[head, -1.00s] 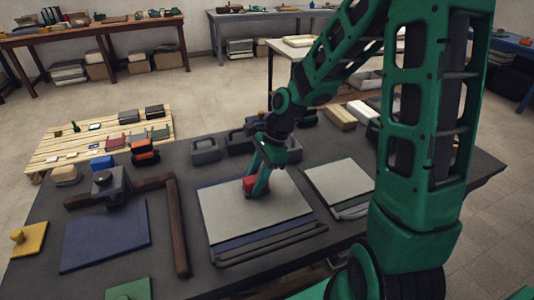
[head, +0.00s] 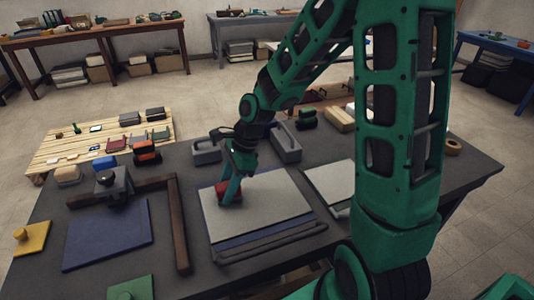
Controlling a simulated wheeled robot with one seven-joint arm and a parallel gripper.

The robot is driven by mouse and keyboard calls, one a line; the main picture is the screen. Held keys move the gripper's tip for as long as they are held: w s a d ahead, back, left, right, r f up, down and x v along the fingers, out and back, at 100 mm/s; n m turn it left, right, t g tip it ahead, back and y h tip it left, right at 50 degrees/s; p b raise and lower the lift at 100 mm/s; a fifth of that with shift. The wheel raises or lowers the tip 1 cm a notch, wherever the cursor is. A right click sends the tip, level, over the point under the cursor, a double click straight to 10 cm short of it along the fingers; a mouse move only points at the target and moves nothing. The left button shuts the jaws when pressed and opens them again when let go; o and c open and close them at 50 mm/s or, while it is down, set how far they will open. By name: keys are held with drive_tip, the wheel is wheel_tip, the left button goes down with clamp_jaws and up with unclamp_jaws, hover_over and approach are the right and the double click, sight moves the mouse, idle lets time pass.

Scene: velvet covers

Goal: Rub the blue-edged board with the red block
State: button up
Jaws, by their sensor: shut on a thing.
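The blue-edged board (head: 275,208) lies flat on the dark table, with a pale grey face and blue showing along its edges. My gripper (head: 231,193) points down over the left part of this board. It is shut on the red block (head: 222,189), which sits low at the board's face and seems to touch it. The fingers hide part of the block.
A second pale board (head: 328,182) lies to the right, partly behind my arm. A dark bar (head: 270,242) lies along the board's front edge. A brown L-shaped wooden piece (head: 178,225) and a blue sheet (head: 107,237) lie to the left. Grey boxes (head: 284,148) stand behind.

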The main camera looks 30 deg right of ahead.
drive_tip(key=shift+a, duration=0.6)
drive_tip(key=shift+w+f, duration=0.1)
